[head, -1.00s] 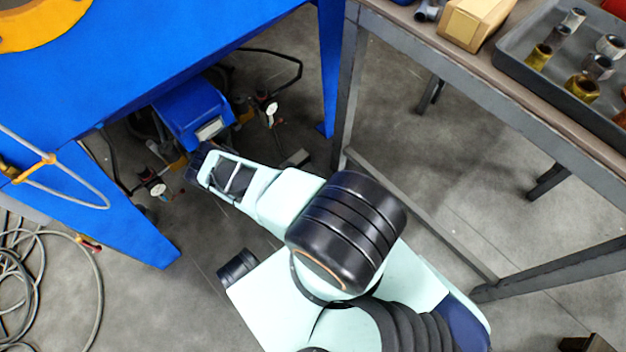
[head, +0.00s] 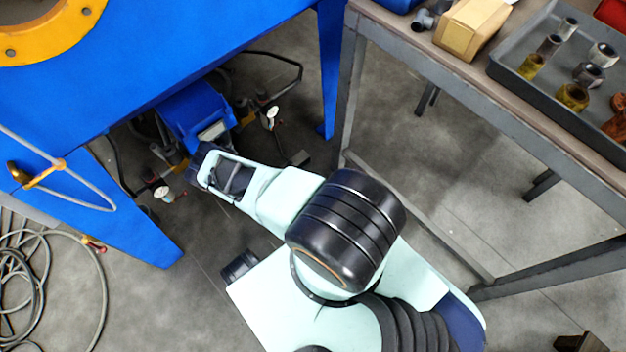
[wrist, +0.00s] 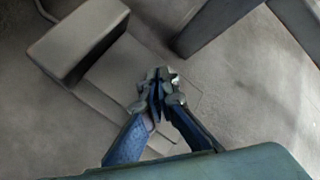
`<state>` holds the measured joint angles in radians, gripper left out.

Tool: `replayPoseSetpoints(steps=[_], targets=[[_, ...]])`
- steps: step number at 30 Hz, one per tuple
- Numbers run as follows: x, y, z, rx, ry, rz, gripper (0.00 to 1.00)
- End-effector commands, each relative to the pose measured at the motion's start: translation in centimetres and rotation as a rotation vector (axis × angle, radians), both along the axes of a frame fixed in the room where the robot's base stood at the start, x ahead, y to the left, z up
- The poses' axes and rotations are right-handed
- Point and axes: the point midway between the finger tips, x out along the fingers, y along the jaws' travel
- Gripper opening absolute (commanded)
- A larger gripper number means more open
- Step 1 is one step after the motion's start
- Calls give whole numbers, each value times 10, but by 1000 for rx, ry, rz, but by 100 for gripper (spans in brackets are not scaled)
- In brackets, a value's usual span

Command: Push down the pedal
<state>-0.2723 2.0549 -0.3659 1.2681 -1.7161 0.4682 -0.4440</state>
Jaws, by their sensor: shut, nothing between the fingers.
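The foot pedal unit is a blue box-like housing (head: 192,108) with a pale grey patch at its front edge. It sits on the floor under the blue machine in the head view. My gripper (head: 194,162) reaches low to the near side of the housing; its fingertips are dark and hard to make out there, and contact cannot be told. In the wrist view my gripper (wrist: 160,84) is shut and empty, its fingertips together above a flat grey-brown plate (wrist: 125,88). A raised block (wrist: 80,40) stands at the plate's upper left; I cannot tell whether these belong to the pedal.
The blue machine (head: 130,60) overhangs the pedal, with a leg on each side. Small valves and fittings (head: 270,112) flank the housing. A grey-framed workbench (head: 420,60) with a tray (head: 500,72) stands at right. Coiled hose (head: 40,260) lies at left.

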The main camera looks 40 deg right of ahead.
Motion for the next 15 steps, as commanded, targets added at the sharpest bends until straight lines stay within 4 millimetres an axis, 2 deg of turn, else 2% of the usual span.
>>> replayPoseSetpoints(steps=[8, 15], targets=[[1, 0, 2, -2, -2, 1, 0], [2, 0, 23, -3, -2, 2, 0]])
